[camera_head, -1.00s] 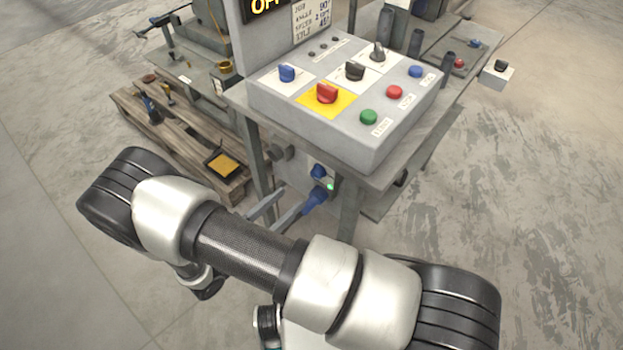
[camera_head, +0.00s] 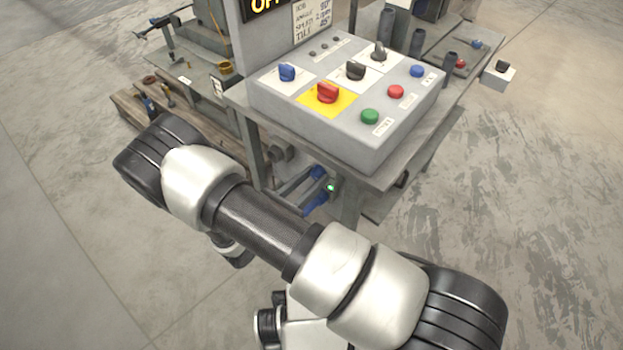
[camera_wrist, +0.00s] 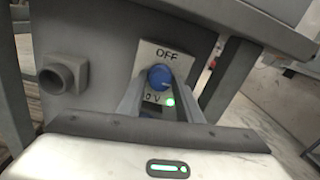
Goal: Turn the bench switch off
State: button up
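The bench switch is a round blue knob (camera_wrist: 160,77) on a pale plate (camera_wrist: 176,58) marked "OFF" above it, with further lettering partly hidden below. A green lamp (camera_wrist: 169,102) glows just under the knob. My gripper (camera_wrist: 160,88) is open, one finger on each side of the knob. Whether the fingers touch it, and which way the knob points, I cannot tell. In the head view my gripper (camera_head: 308,190) reaches under the console, beside the lit green lamp (camera_head: 330,187). Blue parts show around the fingertips there; the knob is not clearly separable from them.
The control console (camera_head: 292,105) above carries a red knob (camera_head: 327,92), a blue knob (camera_head: 287,72) and several buttons. A bench leg (camera_head: 349,208) stands close right of the gripper. A grey stub (camera_wrist: 64,74) projects left of the switch. Floor at right is open.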

jog(key=c, duration=0.5)
jog(key=shift+c, duration=0.2)
jog(key=shift+n, duration=0.3)
jog(key=n, duration=0.3)
jog(key=shift+n+p, duration=0.3)
jog(key=n, duration=0.3)
jog(key=shift+d+n, duration=0.1)
jog(key=shift+n, duration=0.3)
jog(key=n+p, duration=0.1)
jog(key=n, duration=0.4)
jog(key=shift+r+t, duration=0.1)
jog(key=shift+t, duration=0.2)
jog(key=n, duration=0.5)
jog(key=shift+p, duration=0.35)
jog(key=shift+n, duration=0.3)
